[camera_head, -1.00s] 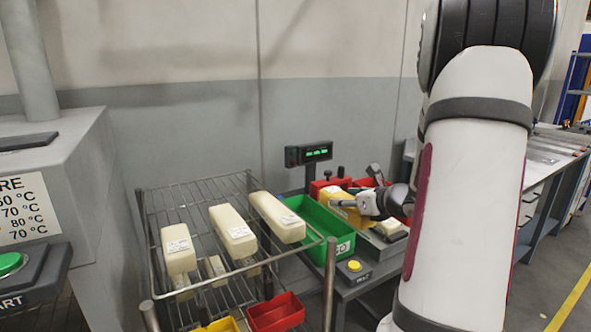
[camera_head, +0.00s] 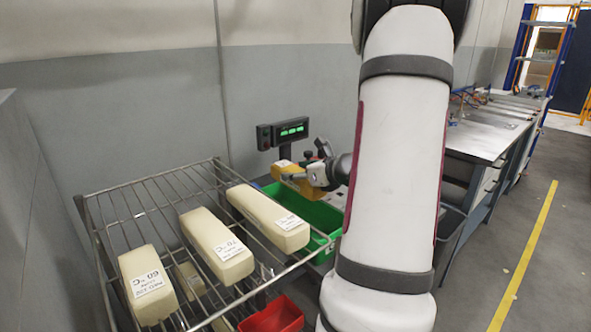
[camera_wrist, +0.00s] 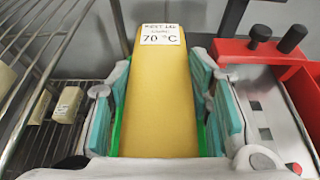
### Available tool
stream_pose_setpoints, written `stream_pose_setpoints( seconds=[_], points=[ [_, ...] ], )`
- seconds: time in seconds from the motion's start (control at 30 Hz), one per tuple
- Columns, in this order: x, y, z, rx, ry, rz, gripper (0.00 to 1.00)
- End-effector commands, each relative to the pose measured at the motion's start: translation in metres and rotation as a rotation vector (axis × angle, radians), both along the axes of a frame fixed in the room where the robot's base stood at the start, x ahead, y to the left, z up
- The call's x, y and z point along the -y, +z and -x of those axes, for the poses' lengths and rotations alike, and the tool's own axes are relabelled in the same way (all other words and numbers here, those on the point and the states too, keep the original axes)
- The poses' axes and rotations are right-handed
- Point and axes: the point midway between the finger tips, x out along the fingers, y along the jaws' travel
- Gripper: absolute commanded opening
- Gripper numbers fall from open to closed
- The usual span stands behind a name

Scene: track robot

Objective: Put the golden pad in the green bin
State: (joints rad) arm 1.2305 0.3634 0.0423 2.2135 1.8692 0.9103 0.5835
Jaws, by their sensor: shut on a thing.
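The golden pad (camera_wrist: 160,100) is a yellow block with a white label reading 70 °C in the wrist view. My gripper (camera_wrist: 162,115) is shut on it, with teal finger pads on both sides. In the head view the golden pad (camera_head: 296,178) is held in my gripper (camera_head: 318,176) above the back part of the green bin (camera_head: 325,215). My arm hides part of the bin's right side. In the wrist view only thin green strips show beside the pad.
A wire rack (camera_head: 150,185) with several cream blocks (camera_head: 218,245) stands left of the bin. A display (camera_head: 290,131) on a post rises behind the bin. A red container (camera_head: 272,316) sits low in front. A workbench (camera_head: 480,135) stands right of my arm.

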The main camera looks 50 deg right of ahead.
Motion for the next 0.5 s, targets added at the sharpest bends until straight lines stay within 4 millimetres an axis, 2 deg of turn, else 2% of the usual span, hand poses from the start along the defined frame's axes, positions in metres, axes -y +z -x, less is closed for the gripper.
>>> stream_pose_setpoints(
  seconds=[0.5],
  points=[
    [0.000, -0.050, -0.002, 0.000, 0.001, 0.000, 0.18]
  ],
)
